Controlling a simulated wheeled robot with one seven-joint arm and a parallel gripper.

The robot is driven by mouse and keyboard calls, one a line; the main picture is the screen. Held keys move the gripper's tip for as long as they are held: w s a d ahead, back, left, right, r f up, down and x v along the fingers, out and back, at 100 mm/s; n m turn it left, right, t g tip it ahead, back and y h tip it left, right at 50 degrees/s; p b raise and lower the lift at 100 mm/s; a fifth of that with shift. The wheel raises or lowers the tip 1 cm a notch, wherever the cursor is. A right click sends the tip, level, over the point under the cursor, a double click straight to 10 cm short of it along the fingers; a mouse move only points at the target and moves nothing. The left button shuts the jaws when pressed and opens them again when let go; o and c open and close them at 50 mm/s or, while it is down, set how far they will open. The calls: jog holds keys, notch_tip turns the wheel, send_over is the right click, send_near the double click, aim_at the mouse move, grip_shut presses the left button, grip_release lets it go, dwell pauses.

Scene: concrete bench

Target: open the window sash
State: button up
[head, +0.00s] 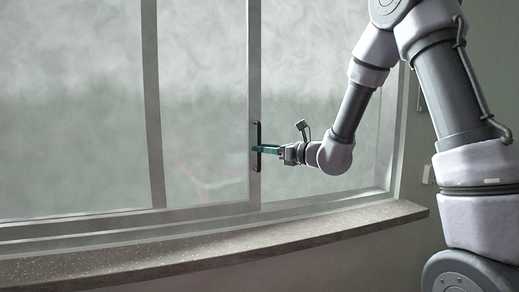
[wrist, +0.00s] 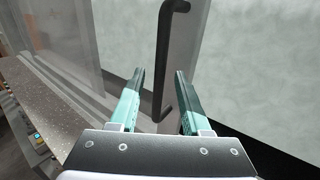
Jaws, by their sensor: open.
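The window sash (head: 254,60) is a pale framed pane, and its upright edge carries a dark bar handle (head: 258,146). The handle also shows in the wrist view (wrist: 162,60), running upright between the lines of the two fingers. My gripper (head: 258,149) reaches in from the right at the handle's height. In the wrist view the gripper's green fingers (wrist: 159,82) are open, one on each side of the handle's lower part. I cannot tell whether either finger touches the handle. The sash's lower corner is partly hidden by the fingers in the wrist view.
A speckled stone sill (head: 210,246) runs below the window. A second upright frame bar (head: 152,100) stands to the left. The wall (head: 418,150) lies right of the window. Small coloured items (wrist: 38,136) show at the lower left of the wrist view.

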jog(key=v, duration=0.8)
jog(key=shift+s+d, duration=0.25)
